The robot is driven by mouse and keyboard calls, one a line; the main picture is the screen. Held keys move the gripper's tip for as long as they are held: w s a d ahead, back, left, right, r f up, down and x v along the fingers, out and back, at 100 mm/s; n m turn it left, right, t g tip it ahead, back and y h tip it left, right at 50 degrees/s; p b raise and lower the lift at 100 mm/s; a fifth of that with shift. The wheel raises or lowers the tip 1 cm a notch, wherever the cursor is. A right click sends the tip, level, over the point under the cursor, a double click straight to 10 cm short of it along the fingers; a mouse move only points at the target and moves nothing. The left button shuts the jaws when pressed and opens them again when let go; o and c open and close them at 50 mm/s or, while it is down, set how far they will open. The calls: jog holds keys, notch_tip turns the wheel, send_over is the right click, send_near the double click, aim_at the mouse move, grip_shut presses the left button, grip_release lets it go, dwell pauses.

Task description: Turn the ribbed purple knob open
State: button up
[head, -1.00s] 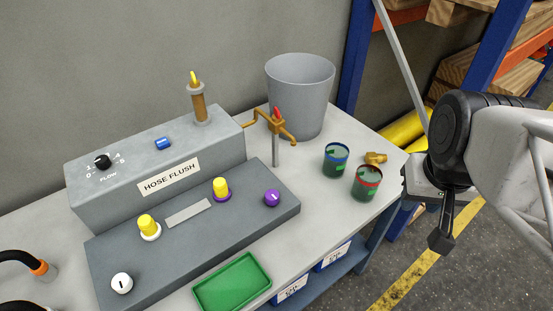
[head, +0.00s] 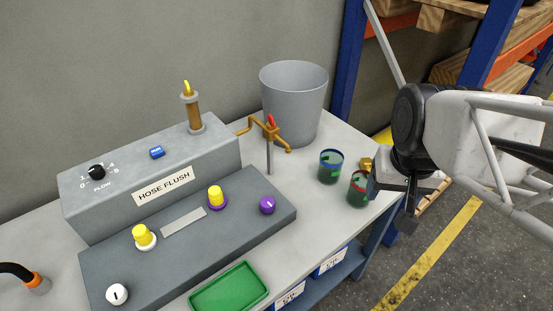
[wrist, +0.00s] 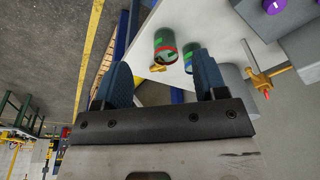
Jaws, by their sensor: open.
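The purple knob (head: 267,205) sits at the right end of the dark grey sloped panel (head: 165,262). It is round with a pale mark on its face; its ribs are too small to make out. Its edge also shows at the top right of the wrist view (wrist: 274,5). My gripper (head: 407,212) is at the right, past the table's right edge and well apart from the knob. In the wrist view my gripper (wrist: 161,72) has its two blue fingers wide apart with nothing between them.
A brass tap (head: 270,130) and a grey bucket (head: 293,100) are behind. A yellow knob with purple base (head: 216,197) is left of the purple knob. A green tray (head: 230,288) lies in front.

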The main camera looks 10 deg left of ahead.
jog(key=w+a+f+g, duration=0.1)
jog(key=w+a+f, duration=0.25)
jog(key=a, duration=0.25)
jog(key=w+a+f, duration=0.2)
jog(key=w+a, duration=0.2)
jog(key=a, duration=0.2)
jog(key=g, duration=0.1)
send_over(267, 202)
notch_tip(267, 202, down, 6)
jog(key=shift+r, duration=0.1)
jog(key=shift+f, duration=3.9)
jog(key=c, duration=0.9)
